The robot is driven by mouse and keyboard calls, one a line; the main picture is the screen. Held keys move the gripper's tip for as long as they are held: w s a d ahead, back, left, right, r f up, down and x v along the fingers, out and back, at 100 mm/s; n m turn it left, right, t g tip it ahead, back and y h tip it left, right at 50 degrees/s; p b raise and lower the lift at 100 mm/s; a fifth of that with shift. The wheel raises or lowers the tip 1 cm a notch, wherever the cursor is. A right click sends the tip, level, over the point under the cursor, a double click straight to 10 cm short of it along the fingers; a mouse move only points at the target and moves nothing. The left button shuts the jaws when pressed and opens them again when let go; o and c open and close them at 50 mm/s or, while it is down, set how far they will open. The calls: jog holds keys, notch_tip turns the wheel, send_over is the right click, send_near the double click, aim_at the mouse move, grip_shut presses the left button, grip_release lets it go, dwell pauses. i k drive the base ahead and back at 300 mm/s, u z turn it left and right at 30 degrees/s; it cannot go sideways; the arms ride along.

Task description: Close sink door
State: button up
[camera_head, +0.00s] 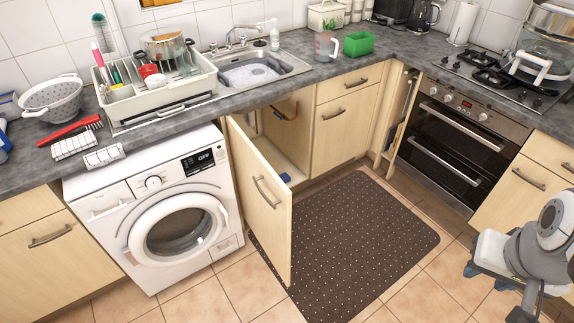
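The sink cabinet door (258,215) is pale wood with a curved metal handle (266,193). It stands wide open under the sink (250,75), its left edge beside the washing machine and its free edge swung out over the floor. The cabinet interior (284,135) shows to its right, with a pipe inside. My gripper (488,277) is at the lower right, far from the door and touching nothing I can see. Its two dark bluish fingertips look apart, with nothing visible between them.
A white washing machine (165,212) adjoins the door on the left. A dark dotted mat (350,235) covers the floor between the door and my gripper, with nothing standing on it. A narrow corner door (398,120) beside the oven (455,145) also stands open.

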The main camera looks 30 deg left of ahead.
aim_at(256, 209)
jog(key=u, duration=1.65)
jog(key=i, duration=1)
jog(key=u, duration=0.75)
jog(key=k, duration=1.25)
jog(key=z, duration=0.8)
